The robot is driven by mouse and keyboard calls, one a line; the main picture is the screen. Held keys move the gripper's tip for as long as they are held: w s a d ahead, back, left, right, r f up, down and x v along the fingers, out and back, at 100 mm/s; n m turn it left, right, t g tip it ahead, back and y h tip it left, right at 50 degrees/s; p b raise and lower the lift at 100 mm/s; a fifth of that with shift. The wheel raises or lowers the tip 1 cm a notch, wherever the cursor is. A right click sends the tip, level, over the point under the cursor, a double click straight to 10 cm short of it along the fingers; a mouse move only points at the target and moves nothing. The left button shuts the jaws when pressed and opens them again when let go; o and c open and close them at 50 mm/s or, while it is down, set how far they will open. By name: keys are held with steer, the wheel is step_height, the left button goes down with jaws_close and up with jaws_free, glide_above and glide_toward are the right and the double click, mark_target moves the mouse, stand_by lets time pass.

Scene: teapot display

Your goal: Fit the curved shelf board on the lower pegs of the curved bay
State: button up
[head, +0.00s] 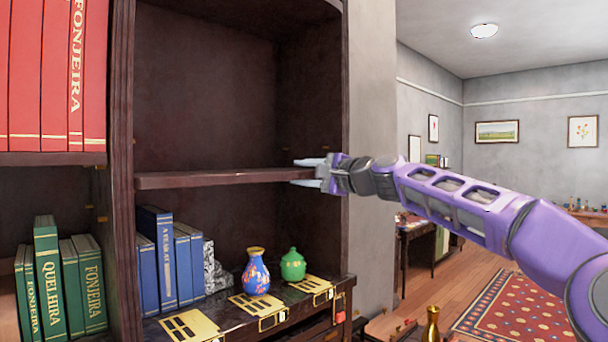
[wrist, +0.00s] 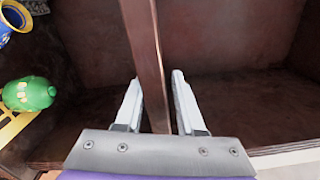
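The dark brown shelf board (head: 220,178) lies about level across the curved bay (head: 205,85), above the vases. Its left end is at the bay's left upright; I cannot tell whether it rests on pegs, as none show under it. My gripper (head: 308,172) is at the board's right end, one finger above and one below. In the wrist view the board (wrist: 146,50) runs between the fingers of my gripper (wrist: 157,78), with a narrow gap visible on both sides. The fingers are open around the board and do not appear to press on it.
Below the board stand blue books (head: 165,255), a grey bookend (head: 214,272), a blue patterned vase (head: 256,273) and a green lidded jar (head: 292,266). Green books (head: 60,280) and red books (head: 55,75) fill the left bay. The space above the board is empty.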

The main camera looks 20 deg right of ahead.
steer(key=o, duration=0.4)
steer(key=shift+s, duration=0.1)
steer(key=shift+s, duration=0.1)
steer(key=b+v, duration=0.2)
steer(key=v, duration=1.5)
